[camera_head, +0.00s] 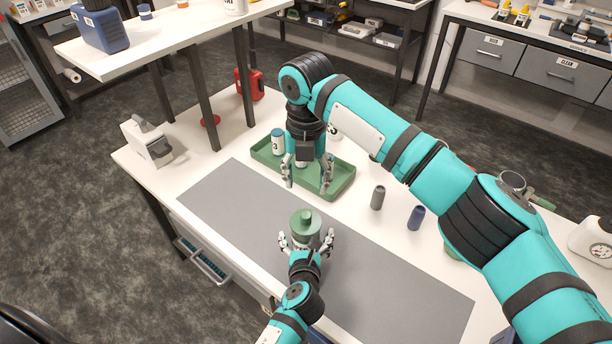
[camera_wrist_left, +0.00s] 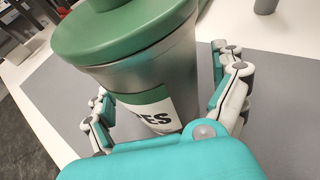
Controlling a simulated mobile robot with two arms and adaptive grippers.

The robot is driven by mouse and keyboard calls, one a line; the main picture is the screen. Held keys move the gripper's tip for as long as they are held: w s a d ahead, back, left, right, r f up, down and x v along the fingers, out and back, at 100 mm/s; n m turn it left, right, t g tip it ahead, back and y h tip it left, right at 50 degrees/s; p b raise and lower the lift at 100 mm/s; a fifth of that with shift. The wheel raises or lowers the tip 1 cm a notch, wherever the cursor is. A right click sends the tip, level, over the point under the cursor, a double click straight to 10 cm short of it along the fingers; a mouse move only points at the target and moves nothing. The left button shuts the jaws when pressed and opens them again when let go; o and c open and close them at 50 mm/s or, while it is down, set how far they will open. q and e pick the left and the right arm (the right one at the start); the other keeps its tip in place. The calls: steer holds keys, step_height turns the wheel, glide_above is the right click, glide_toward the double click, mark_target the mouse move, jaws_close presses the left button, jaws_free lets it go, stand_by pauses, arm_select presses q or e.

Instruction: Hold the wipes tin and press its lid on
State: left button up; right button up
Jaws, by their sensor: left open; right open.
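The wipes tin (camera_head: 308,240) stands upright on the grey mat, a grey metal can with a green and white label ending in "ES", which also shows in the left wrist view (camera_wrist_left: 165,85). Its green lid (camera_head: 306,219) with a raised knob rests on top, also in the left wrist view (camera_wrist_left: 125,35); I cannot tell if it is fully seated. My left gripper (camera_head: 306,243) is open, with its fingers on either side of the tin. My right gripper (camera_head: 307,184) is open and points down over the green tray, behind the tin.
The green tray (camera_head: 335,190) holds a white and blue-green container (camera_head: 277,142). A grey bottle (camera_head: 378,198) and a blue bottle (camera_head: 416,217) stand right of it. The grey mat (camera_head: 225,205) is bare left of the tin. A raised shelf (camera_head: 165,45) stands at the back left.

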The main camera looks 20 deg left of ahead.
arm_select(q)
steer(key=v, duration=1.1)
steer(key=shift+s+r, duration=0.2)
steer(key=shift+s, duration=0.15)
